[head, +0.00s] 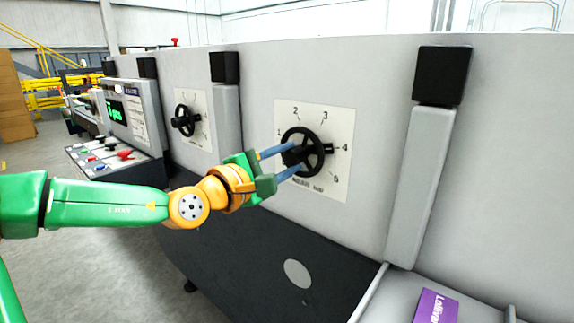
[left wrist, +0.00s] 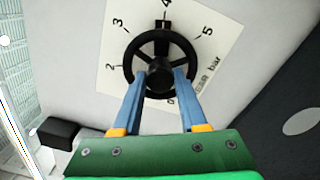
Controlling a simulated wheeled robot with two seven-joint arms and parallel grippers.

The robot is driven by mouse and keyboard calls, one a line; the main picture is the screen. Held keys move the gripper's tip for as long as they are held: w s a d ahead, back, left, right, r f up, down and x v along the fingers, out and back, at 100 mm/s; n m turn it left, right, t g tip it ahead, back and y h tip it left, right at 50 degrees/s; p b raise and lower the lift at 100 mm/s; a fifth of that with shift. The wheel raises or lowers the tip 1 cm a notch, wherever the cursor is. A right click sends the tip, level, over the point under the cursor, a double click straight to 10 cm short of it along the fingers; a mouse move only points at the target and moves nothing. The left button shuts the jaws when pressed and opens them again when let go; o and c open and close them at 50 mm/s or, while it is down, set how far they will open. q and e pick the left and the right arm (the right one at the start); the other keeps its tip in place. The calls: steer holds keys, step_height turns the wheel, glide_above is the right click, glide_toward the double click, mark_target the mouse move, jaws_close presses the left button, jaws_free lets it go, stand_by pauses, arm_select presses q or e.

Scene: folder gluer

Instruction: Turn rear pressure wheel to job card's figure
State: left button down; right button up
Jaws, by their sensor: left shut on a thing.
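A black spoked handwheel (head: 316,137) sits on a pale dial plate (head: 343,118) with figures 1 to 5, on the grey machine side. In the left wrist view, the wheel (left wrist: 191,50) has a black pointer block (left wrist: 163,26) at its rim, facing figure 4. My left gripper (head: 291,159) reaches the wheel from the left. Its blue fingers are shut on the wheel's middle, one on each side of the hub in the left wrist view (left wrist: 160,75). The exact contact is partly hidden. My right gripper is out of view.
A second handwheel (head: 184,120) with its own dial stands farther left. Beyond it are a control panel with a green display (head: 116,109) and a switch desk (head: 98,165). A grey upright (head: 412,180) and a purple box (head: 436,307) are at right.

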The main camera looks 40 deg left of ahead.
arm_select(q)
steer(key=shift+f, duration=0.2)
steer(key=shift+c, duration=2.2)
jaws_free()
steer(key=shift+r, duration=0.15)
steer(key=shift+s, duration=0.15)
steer(key=s+b, duration=0.2)
steer(key=s, duration=0.5)
steer(key=shift+a+b, duration=0.25)
steer(key=shift+b, duration=0.1)
steer(key=shift+w, duration=0.1)
